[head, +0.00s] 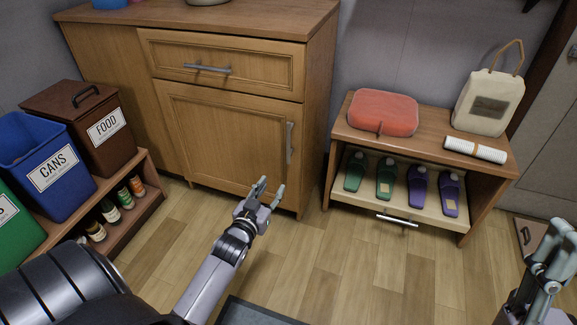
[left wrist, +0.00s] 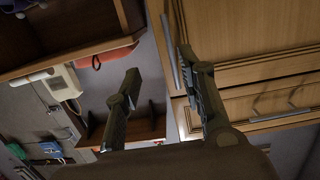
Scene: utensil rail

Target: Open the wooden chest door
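The wooden chest (head: 110,90) stands at the back left with its door (head: 225,135) closed below a closed drawer (head: 225,62). The door's upright bar handle (head: 290,142) is near the door's right edge. My left gripper (head: 270,192) is open and empty, in front of and below the handle, apart from it. In the left wrist view, the open fingers (left wrist: 160,98) are spread, with the door handle (left wrist: 169,55) beyond the right finger and the door panel (left wrist: 235,25) at upper right. My right gripper (head: 560,240) is at the right edge; its fingertips overlap and its opening is unclear.
A low wooden shelf unit (head: 335,190) on the right holds a red cushion-like bag (head: 383,112), a cream tote (head: 488,102) and several green and purple items. Bins labelled CANS (head: 45,165) and FOOD (head: 85,120) stand on the left. The floor before the chest is mostly clear.

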